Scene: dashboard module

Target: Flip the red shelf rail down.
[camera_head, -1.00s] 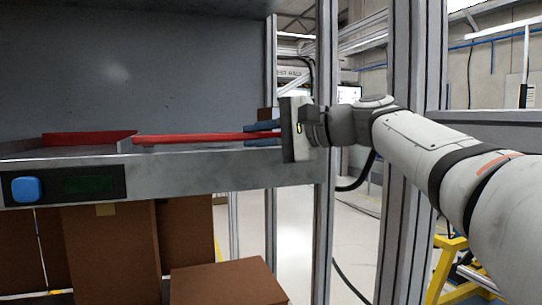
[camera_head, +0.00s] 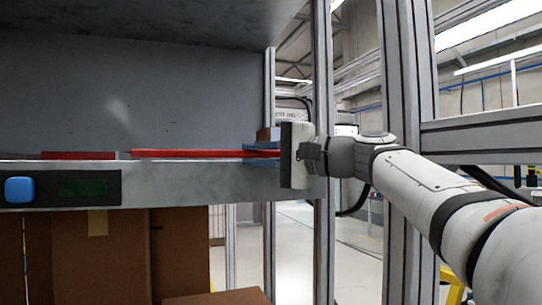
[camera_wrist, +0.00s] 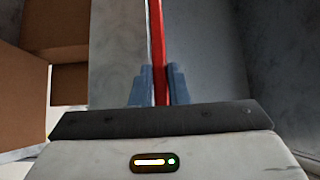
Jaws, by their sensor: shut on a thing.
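The red shelf rail (camera_head: 190,153) lies along the top of the grey shelf (camera_head: 225,180), seen nearly edge-on as a thin strip in the head view. My gripper (camera_head: 262,153) is at the rail's right end, with its blue fingers around it. In the wrist view the red rail (camera_wrist: 158,60) runs away from me between the two blue fingertips (camera_wrist: 158,84), which are shut on it. The rail's far end is out of the wrist view.
A second red strip (camera_head: 78,155) lies farther left on the shelf. A blue button (camera_head: 19,189) and dark display (camera_head: 84,187) are on the shelf front. Brown boxes (camera_head: 178,250) stand below. An upright metal post (camera_head: 322,120) stands close beside my gripper.

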